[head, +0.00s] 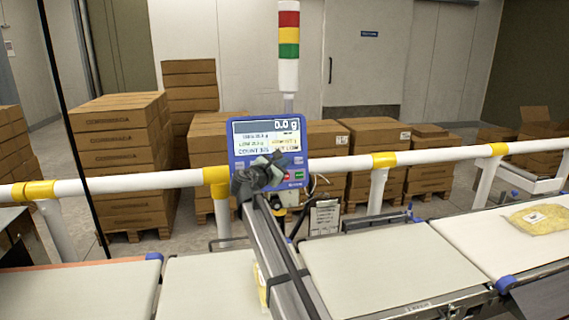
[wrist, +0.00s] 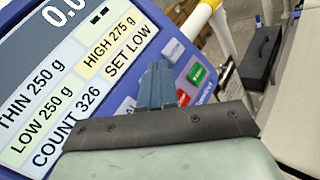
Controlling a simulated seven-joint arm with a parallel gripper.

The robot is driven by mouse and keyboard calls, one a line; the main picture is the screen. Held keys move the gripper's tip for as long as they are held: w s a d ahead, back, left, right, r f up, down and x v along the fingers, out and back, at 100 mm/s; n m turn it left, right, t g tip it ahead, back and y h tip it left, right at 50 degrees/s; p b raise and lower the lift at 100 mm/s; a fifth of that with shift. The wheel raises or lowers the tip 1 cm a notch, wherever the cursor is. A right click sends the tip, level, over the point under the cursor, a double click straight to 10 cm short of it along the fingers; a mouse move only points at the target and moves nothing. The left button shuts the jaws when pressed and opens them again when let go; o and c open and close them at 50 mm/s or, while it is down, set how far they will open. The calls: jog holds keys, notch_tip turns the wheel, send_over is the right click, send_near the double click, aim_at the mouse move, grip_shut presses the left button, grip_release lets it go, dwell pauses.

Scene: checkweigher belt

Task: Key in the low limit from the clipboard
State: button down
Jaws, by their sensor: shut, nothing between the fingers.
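The blue checkweigher panel (head: 237,178) hangs at the white rail; it fills much of the wrist view (wrist: 170,28). Its screen (wrist: 60,65) reads 0.0 g, THIN 250 g, LOW 250 g, HIGH 275 g, COUNT 326 and SET LOW. A green key (wrist: 196,75) and a red key (wrist: 183,97) show beside my gripper (wrist: 157,68). My gripper is shut and empty, its tips over the key area below the screen; I cannot tell whether they touch. It hides other keys. The clipboard (head: 325,217) hangs below the rail, right of the panel; its writing is too small to read.
The white rail (head: 345,163) with yellow joints runs behind the belts. Pale belts (head: 370,265) lie in front, with a yellow bag (head: 540,219) at the right. A red, yellow and green stack light (head: 289,40) stands behind the panel. Stacked cartons (head: 120,150) stand beyond the rail.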

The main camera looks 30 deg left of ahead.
jog(key=shift+s+d+r, duration=0.15)
jog(key=shift+s+d, duration=0.25)
jog(key=shift+s, duration=0.05)
jog(key=s+d, duration=0.1)
jog(key=s+d+r, duration=0.1)
jog(key=s+d, duration=0.1)
jog(key=shift+s+d+r, duration=0.2)
dwell(0.6)
dwell(4.0)
jog(key=s+f, duration=0.3)
jog(key=s, duration=0.4)
jog(key=shift+f, duration=0.4)
jog(key=w+a+f, duration=0.2)
jog(key=w+a, duration=0.4)
jog(key=shift+f, duration=0.2)
